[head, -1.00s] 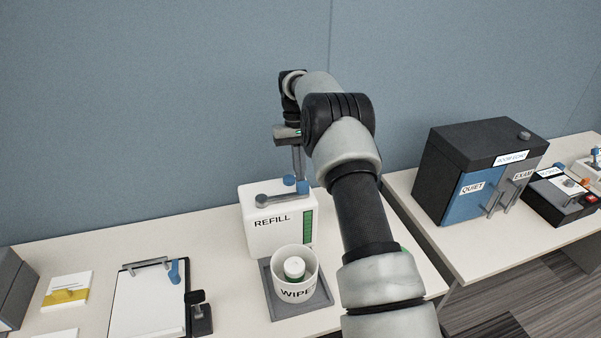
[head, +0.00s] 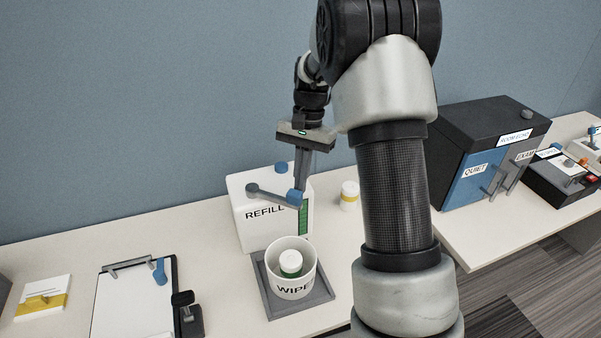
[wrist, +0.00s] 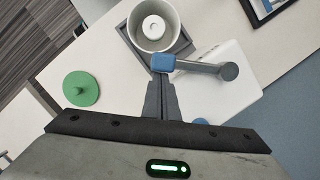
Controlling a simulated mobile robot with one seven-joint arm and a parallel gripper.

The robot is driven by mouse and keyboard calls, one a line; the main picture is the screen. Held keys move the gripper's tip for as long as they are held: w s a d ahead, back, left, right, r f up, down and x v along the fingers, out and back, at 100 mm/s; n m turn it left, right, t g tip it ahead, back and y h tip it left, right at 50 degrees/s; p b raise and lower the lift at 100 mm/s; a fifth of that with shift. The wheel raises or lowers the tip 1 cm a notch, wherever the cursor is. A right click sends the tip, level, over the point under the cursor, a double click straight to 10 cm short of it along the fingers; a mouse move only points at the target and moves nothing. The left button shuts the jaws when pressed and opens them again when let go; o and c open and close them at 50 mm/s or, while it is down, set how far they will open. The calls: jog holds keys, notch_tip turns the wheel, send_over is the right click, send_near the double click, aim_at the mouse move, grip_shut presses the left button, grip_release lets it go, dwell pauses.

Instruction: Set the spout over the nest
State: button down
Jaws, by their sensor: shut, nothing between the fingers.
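The white REFILL container (head: 250,225) carries a grey spout arm (head: 272,193) with a round grey end at left and a blue tip (head: 295,199) at right. In front stands a white WIPE cup (head: 293,277), with a white-and-green item inside, on a square grey tray (head: 319,299), perhaps the nest. My gripper (head: 299,190) is shut and empty, its fingertips down at the blue tip. In the wrist view the shut fingers (wrist: 163,80) seem to meet the blue tip (wrist: 164,64); contact is unclear. There the tip appears at the near rim of the cup (wrist: 141,42).
A blue cap (head: 281,167) tops the container. A white jar with a yellow band (head: 349,196) stands right of it. A green lid (wrist: 82,90) lies on the table. A clipboard (head: 130,300) is at left; a dark cabinet (head: 480,150) is on the right table.

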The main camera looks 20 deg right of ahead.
aim_at(289, 198)
jog(key=s+a+m, duration=0.1)
jog(key=s+m, duration=0.1)
jog(key=shift+s+a+m+t, duration=0.3)
jog(key=shift+s+a+m, duration=0.05)
jog(key=shift+m, duration=0.05)
jog(key=shift+s+a+m+y, duration=0.4)
jog(key=shift+s+a+m, duration=0.35)
jog(key=shift+m, duration=0.25)
jog(key=shift+s+a, duration=0.45)
jog(key=shift+a, duration=0.05)
jog(key=shift+s+a, duration=0.1)
jog(key=shift+a, duration=0.05)
